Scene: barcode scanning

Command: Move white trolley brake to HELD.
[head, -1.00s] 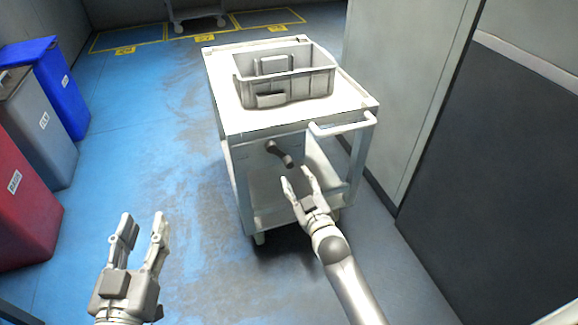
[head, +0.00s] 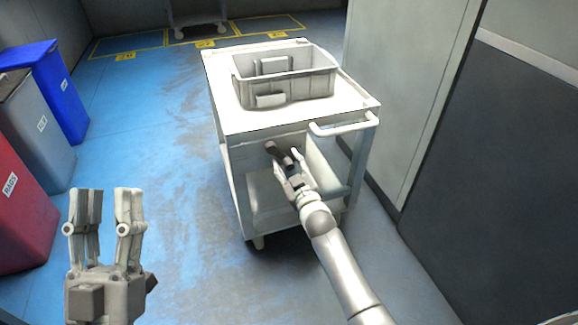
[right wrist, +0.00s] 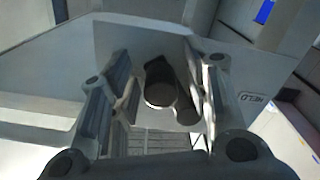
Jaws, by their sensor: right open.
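The white trolley (head: 290,120) stands in the middle of the head view. Its dark brake lever (head: 276,152) is on the front panel below the top tray, slanting down to the right. My right gripper (head: 287,162) is open at the lever. In the right wrist view the lever (right wrist: 160,88) lies between the open fingers (right wrist: 155,95); contact cannot be told. A HELD label (right wrist: 251,99) is on the panel to the right of the lever there. My left gripper (head: 104,205) is open and empty over the floor at the lower left.
A grey bin (head: 285,85) sits on the trolley top. The trolley's push handle (head: 345,127) juts out above and right of my right gripper. A grey cabinet (head: 405,90) is close on the right. Red, grey and blue bins (head: 62,90) line the left; the floor between is clear.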

